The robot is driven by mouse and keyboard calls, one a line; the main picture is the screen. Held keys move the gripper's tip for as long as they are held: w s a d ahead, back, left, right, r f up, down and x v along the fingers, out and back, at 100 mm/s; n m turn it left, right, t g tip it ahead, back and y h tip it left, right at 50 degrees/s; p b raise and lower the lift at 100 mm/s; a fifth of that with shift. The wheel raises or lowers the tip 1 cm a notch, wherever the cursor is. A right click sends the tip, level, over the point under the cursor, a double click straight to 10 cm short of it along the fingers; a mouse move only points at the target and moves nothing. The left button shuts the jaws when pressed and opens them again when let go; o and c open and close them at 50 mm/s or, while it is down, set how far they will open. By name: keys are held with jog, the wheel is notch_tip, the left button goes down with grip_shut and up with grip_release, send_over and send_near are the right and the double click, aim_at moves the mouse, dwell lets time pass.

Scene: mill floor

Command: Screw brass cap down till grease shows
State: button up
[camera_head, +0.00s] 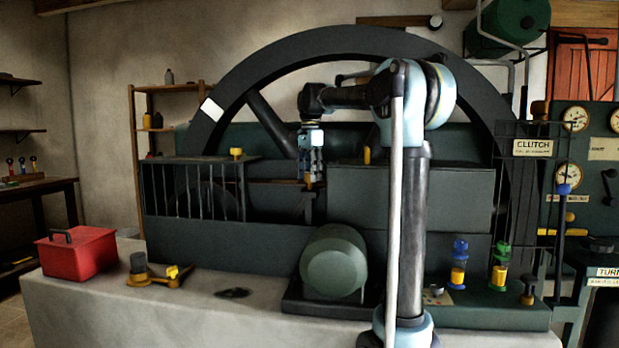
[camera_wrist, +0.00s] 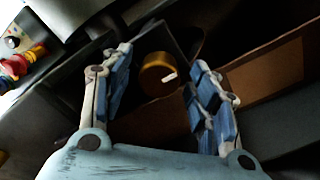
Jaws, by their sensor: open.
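The brass cap (camera_wrist: 157,74) is round, with a short white mark on its face. In the wrist view it sits between the two blue-padded fingers of my gripper (camera_wrist: 162,68). The fingers are open, with a visible gap on both sides of the cap. In the head view my gripper (camera_head: 312,172) points down over the middle of the dark engine, in front of the big flywheel. A small bit of brass shows at the fingertips there, but the fingers mostly hide it. I see no grease at the cap.
Other brass-coloured caps stand on the engine, left (camera_head: 236,153) and right (camera_head: 367,156). A green rounded housing (camera_head: 334,262) is below. Blue-topped (camera_head: 459,262) and green-topped (camera_head: 500,265) cups stand at front right. A red box (camera_head: 77,254) sits on the ledge at left.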

jog(key=shift+f, duration=0.25)
jog(key=c, duration=1.1)
